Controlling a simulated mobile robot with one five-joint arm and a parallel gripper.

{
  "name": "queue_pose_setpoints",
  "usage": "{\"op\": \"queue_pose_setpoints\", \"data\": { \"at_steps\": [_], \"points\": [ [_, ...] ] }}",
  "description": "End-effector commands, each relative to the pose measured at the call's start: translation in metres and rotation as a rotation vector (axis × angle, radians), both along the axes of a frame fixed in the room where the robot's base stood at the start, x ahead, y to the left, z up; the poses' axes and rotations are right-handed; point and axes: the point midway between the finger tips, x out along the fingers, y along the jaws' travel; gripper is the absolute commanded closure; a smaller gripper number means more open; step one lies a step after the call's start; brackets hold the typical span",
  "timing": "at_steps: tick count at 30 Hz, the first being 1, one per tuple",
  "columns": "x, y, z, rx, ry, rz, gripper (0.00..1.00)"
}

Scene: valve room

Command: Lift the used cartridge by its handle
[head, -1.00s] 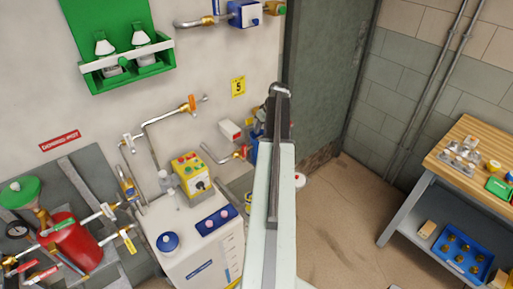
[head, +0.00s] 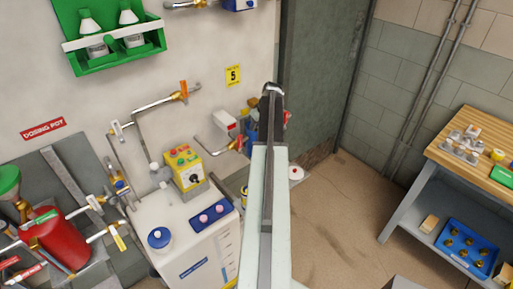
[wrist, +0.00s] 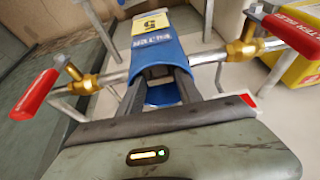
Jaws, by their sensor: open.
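In the wrist view my gripper (wrist: 160,88) is open, its two dark fingers apart and pointing at a blue filter body (wrist: 165,46) with a yellow label. A round blue part (wrist: 162,95) shows between the fingers; I cannot tell whether they touch it. I cannot make out the used cartridge or its handle for certain. In the head view the blue body (head: 252,130) is partly covered by my arm, and my fingers are hidden there.
Brass valves with red levers stand left (wrist: 35,105) and right (wrist: 290,33) of the blue body. A white tank (head: 180,235) stands on the left in the head view, a wooden workbench (head: 480,125) on the right.

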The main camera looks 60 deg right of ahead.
Motion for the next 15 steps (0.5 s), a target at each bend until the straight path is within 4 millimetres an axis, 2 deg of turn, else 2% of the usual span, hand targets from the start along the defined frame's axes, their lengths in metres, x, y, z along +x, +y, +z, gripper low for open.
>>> {"op": "queue_pose_setpoints", "data": {
  "at_steps": [3,4,8,15],
  "points": [
    [-0.0004,0.0001,0.0022,0.0,0.0,0.0,0.58],
    [-0.0004,0.0001,0.0023,0.0,0.0,0.0,0.64],
    [-0.0006,0.0001,0.0024,0.0,0.0,-0.001,1.0],
    [-0.0009,-0.0002,0.0024,0.0,0.0,-0.001,1.0]
  ]
}}
